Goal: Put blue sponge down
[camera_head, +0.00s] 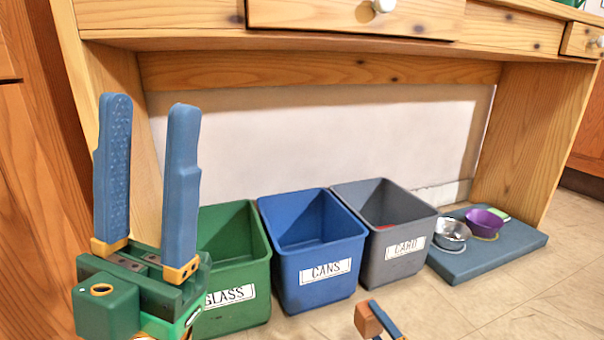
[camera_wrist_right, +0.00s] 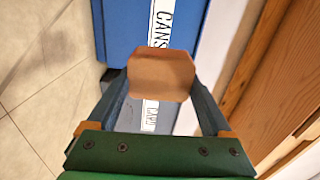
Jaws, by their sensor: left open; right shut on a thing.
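My right gripper (camera_wrist_right: 161,88) is shut on a brown-orange block (camera_wrist_right: 161,74), held between its two blue fingers in the right wrist view. The block (camera_head: 368,319) also shows at the bottom edge of the head view, in front of the bins. My left gripper (camera_head: 149,106) is open and empty, its fingers pointing up at the left of the head view. I cannot make out a blue sponge in either view; the held thing looks brown, not blue.
Green GLASS (camera_head: 232,309), blue CANS (camera_head: 320,296) and grey CARD (camera_head: 405,267) bins stand side by side under a wooden desk (camera_head: 160,42). Right of them, a blue-grey mat (camera_head: 480,262) holds a metal bowl (camera_head: 451,236) and a purple bowl (camera_head: 484,222). Front floor is clear.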

